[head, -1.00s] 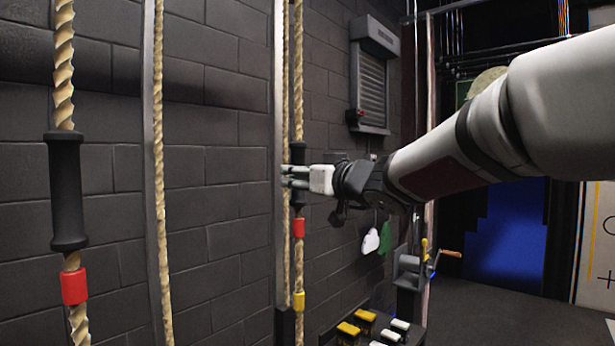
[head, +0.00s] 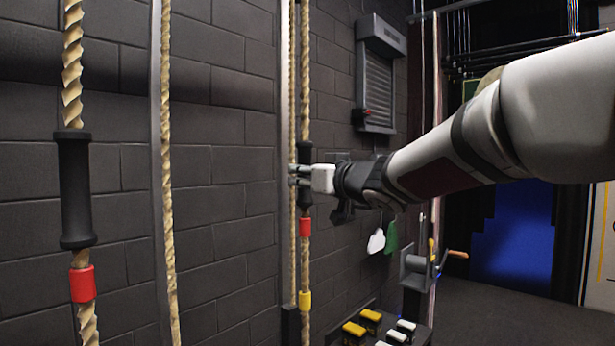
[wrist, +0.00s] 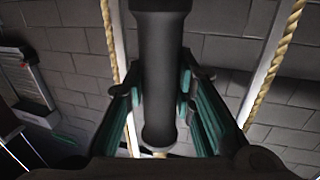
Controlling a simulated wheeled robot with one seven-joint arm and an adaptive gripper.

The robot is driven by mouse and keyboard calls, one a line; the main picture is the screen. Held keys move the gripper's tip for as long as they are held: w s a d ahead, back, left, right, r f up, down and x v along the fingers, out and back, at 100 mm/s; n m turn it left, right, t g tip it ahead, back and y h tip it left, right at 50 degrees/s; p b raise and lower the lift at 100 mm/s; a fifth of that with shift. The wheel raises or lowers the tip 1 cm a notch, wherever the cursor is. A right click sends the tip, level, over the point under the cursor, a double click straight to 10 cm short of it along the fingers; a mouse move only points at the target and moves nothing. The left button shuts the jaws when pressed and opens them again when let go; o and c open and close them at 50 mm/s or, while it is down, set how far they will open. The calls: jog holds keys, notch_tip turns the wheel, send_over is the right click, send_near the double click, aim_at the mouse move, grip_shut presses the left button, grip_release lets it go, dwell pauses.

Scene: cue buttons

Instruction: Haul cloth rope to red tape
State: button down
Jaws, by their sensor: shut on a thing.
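My gripper (head: 303,176) is shut on the black grip sleeve of the farther rope, around its middle. In the wrist view the sleeve (wrist: 160,80) stands between the teal-padded fingers of my gripper (wrist: 160,105). The farther rope (head: 305,265) hangs by the brick wall. It carries a red tape band (head: 305,227) just below the sleeve and a yellow band (head: 305,300) lower down. A nearer rope (head: 72,65) at the left has its own black sleeve (head: 75,190) and red band (head: 82,284). I cannot tell from the pictures which rope is the cloth one.
A plain rope (head: 167,180) hangs between the two sleeved ropes, beside a metal rail. A shuttered box (head: 378,85) is on the wall. A crank winch (head: 425,268) and a panel of yellow and white buttons (head: 370,318) are low on the right. Open floor lies beyond.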

notch_tip(320, 180, down, 51)
jog(key=b, duration=3.8)
jog(key=shift+b, duration=0.35)
jog(key=c, duration=1.3)
grip_release()
jog(key=shift+s+d, duration=0.1)
jog(key=v, duration=0.7)
jog(key=shift+s+d, duration=0.1)
jog(key=shift+s, duration=0.05)
